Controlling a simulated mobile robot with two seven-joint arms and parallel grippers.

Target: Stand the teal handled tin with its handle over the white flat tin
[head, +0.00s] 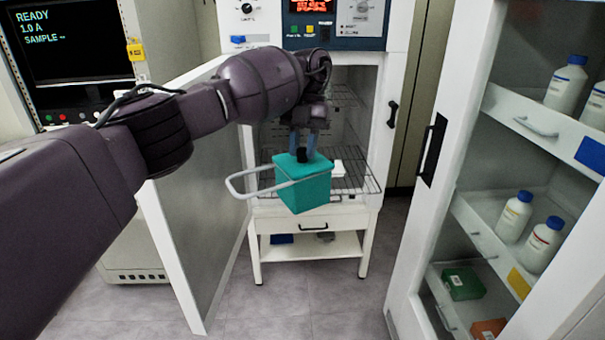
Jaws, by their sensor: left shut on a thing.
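The teal handled tin (305,195) hangs from my left gripper (304,152) in front of the freeze dryer's open chamber. My left gripper is shut on the tin at its top. The tin is slightly tilted, and its pale loop handle (245,186) sticks out to the left. A small white thing, probably the white flat tin (338,169), lies on the wire shelf (362,183) just right of and behind the teal tin. The teal tin hides part of it. My right gripper is not in view.
The dryer's door (190,215) stands open on the left. A white stand (310,224) with a drawer is below the chamber. On the right, an open cabinet (440,235) holds white bottles and a green box (463,283). The floor between is clear.

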